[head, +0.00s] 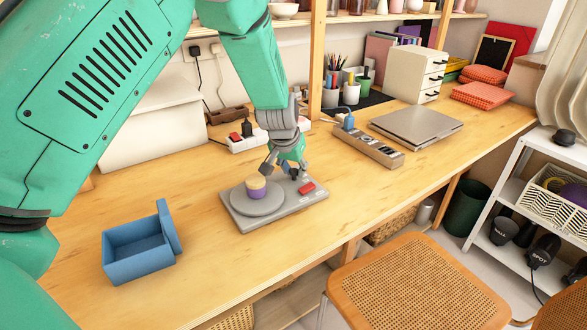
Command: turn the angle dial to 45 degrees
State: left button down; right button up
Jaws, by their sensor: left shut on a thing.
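A flat grey device (275,221) lies on the wooden desk, with a round grey plate (243,204) on its left part and a red switch (307,188) on its right part. A small purple item with a tan top (256,188) stands on the plate. My left gripper (286,171) points down over the back of the device, behind the red switch and right of the purple item. It is shut on what appears to be the angle dial, which the fingers hide. The dial's marks and angle cannot be read. My right gripper is out of view.
A blue open box (138,250) with its lid leaning stands at left. A grey strip device (368,147) and a closed laptop (416,125) lie to the right. A power strip (247,143) lies behind. The desk front is clear; a cane chair (415,285) stands before it.

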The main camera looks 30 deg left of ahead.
pick_arm(q)
jog(key=shift+s+d+f+m+h+p, duration=0.15)
jog(key=shift+d+m+p, duration=0.1)
jog(key=shift+d+m, duration=0.15)
jog(key=shift+s+d+m+h+p, duration=0.15)
jog(key=shift+d+m+p, duration=0.05)
jog(key=shift+d+m, duration=0.15)
jog(key=shift+d+m+h+p, duration=0.25)
jog(key=shift+m+p, duration=0.2)
jog(key=shift+m, duration=0.4)
jog(key=a+m+h+p, duration=0.1)
jog(key=m, duration=0.1)
jog(key=shift+m, duration=0.4)
jog(key=shift+f+m+g+h+p, duration=0.1)
jog(key=shift+m+g+h+p, duration=0.2)
jog(key=shift+m, duration=0.3)
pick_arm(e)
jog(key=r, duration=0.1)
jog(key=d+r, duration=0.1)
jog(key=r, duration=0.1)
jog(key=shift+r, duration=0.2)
pick_arm(q)
jog(key=shift+m, duration=0.3)
